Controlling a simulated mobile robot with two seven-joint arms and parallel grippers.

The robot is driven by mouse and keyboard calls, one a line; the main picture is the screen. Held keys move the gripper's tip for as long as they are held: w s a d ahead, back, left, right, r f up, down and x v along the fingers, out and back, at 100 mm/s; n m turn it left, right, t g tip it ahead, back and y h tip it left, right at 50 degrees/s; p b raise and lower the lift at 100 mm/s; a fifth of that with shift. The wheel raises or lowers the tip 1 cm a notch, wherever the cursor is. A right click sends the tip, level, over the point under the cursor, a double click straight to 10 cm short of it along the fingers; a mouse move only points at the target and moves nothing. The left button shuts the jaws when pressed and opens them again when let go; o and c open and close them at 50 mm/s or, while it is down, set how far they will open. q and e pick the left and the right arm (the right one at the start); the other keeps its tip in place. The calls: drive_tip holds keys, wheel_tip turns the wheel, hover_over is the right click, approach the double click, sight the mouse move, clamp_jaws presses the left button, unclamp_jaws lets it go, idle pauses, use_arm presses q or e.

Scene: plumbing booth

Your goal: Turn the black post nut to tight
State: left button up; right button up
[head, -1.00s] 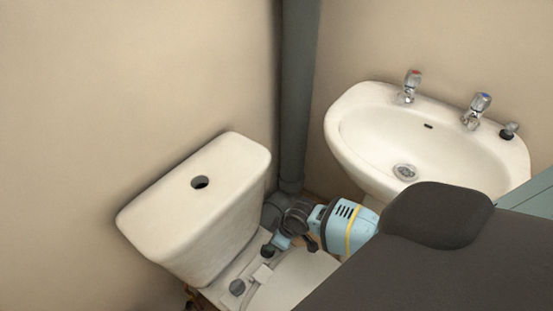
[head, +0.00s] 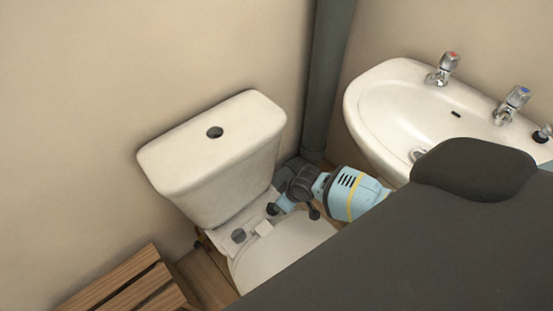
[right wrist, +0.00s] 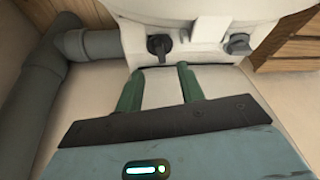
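The black post nut (right wrist: 159,46) sits on the white ledge at the back of the toilet pan, left of a grey post nut (right wrist: 237,43) in the right wrist view. In the head view the black nut (head: 272,209) is small and dark, close to my right gripper (head: 284,204); the grey nut (head: 238,235) is nearer the front. In the right wrist view my right gripper (right wrist: 160,69) is open, its two green fingers apart with nothing between them. The black nut lies just beyond the fingertips, between their lines; I see no contact. My left gripper is not in view.
The white cistern (head: 215,165) stands behind the nuts. A grey waste pipe (right wrist: 90,45) runs close on the left in the wrist view. A washbasin (head: 400,110) hangs at the right. Wooden slats (head: 125,285) stand at the lower left. My dark body covers the lower right.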

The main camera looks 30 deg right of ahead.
drive_tip(key=b+x, duration=0.2)
drive_tip(key=x, duration=0.4)
drive_tip(key=shift+f+b, duration=0.3)
drive_tip(key=shift+b, duration=0.1)
drive_tip(key=shift+w+a+f+b, duration=0.1)
drive_tip(key=shift+w+f+b, duration=0.2)
drive_tip(key=shift+f, duration=0.2)
clamp_jaws()
